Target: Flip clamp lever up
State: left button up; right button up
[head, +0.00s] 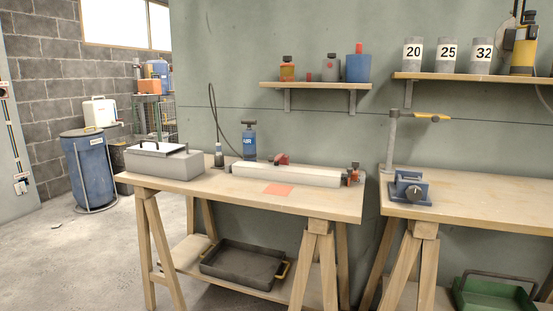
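A long white bar-like piece (286,174) lies along the left workbench (225,190). A small red and dark fitting (281,159) sits behind its middle. Another red and dark fitting (353,174) is at its right end, with a part standing upright. These look like clamps, but they are too small to tell which part is a lever or how it is set. A blue vise-like device (409,188) with a grey front stands on the right workbench (470,207). Neither of my grippers is in view.
A grey lidded box (163,162), a blue pump-like bottle (249,141) and an orange sheet (278,190) are on the left bench. A grey post (391,140) with a yellow arm rises from the right bench. Shelves hang above. A gap separates the benches; the left floor is mostly clear.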

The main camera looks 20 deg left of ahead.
aim_at(271, 158)
jog(key=i+j+u, duration=0.1)
jog(key=i+j, duration=0.15)
jog(key=j, duration=0.3)
jog(key=i+j+u, duration=0.1)
jog(key=i+j, duration=0.15)
jog(key=j, duration=0.3)
jog(key=i+j, duration=0.3)
jog(key=j, duration=0.2)
jog(key=i+j+u, duration=0.15)
jog(key=j, duration=0.4)
jog(key=i+j+u, duration=0.1)
jog(key=i+j, duration=0.35)
